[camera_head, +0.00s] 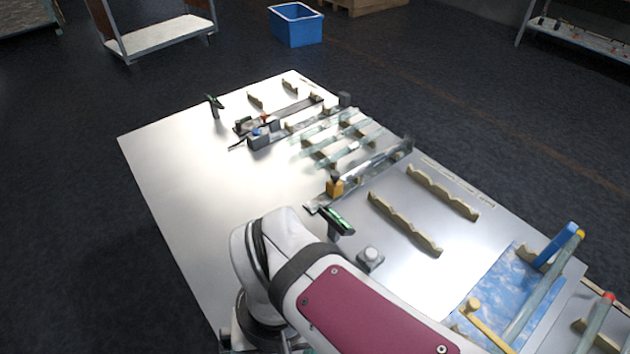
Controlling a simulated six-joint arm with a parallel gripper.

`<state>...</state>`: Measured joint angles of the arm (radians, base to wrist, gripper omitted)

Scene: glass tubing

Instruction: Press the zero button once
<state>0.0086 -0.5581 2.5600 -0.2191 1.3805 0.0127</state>
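A small grey box with a pale round cap (370,257), which looks like a push button, sits on the metal table just beyond my arm. No lettering on it is readable, so I cannot tell whether it is the zero button. A dark display with a green face (336,220) stands beside it, up and to the left. My arm crosses the lower middle and leaves at the bottom edge. My gripper is out of view.
The metal table (180,170) is bare on its left side. Glass tubes (355,153) lie on supports behind a rail with an orange block (335,187). Notched wooden racks (405,225) stand right of centre. A blue patterned mat (500,285) with tubes is at lower right.

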